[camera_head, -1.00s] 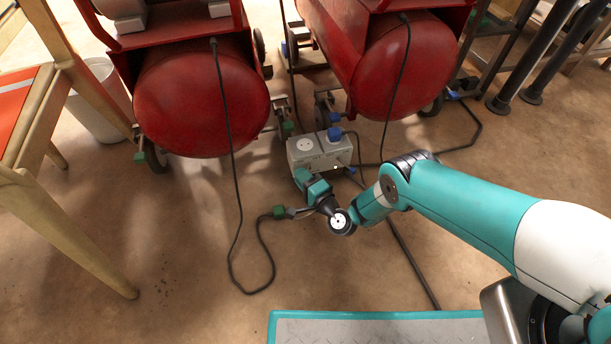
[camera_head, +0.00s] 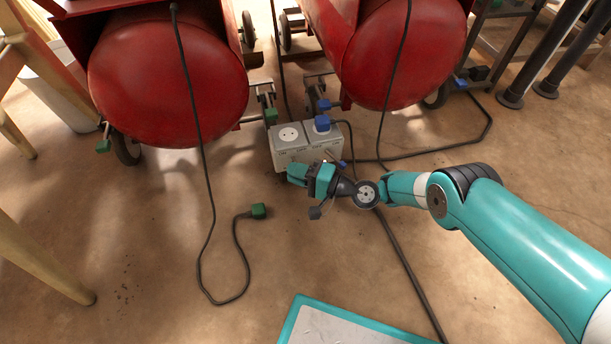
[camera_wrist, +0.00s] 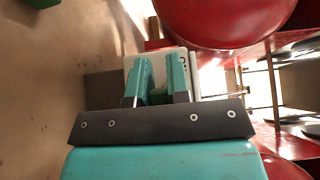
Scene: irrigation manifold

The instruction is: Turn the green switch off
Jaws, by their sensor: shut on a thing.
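A grey power box (camera_head: 290,158) stands on the floor between two red tanks, with an empty white round socket on top and a blue plug (camera_head: 322,123) in the other. My gripper (camera_head: 297,174) is at the front left of the box, low and close to it. In the wrist view, my gripper's fingers (camera_wrist: 160,80) are at the box and shut on a dark green piece between them, which looks like the green switch (camera_wrist: 158,97). In the head view the gripper hides the green switch, so its position cannot be told. A blue switch (camera_head: 342,163) shows at the box's front right.
A green plug (camera_head: 259,211) lies on the floor with its black cable. Red tanks (camera_head: 168,85) (camera_head: 400,60) on wheeled frames stand behind the box. Another cable runs under my arm.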

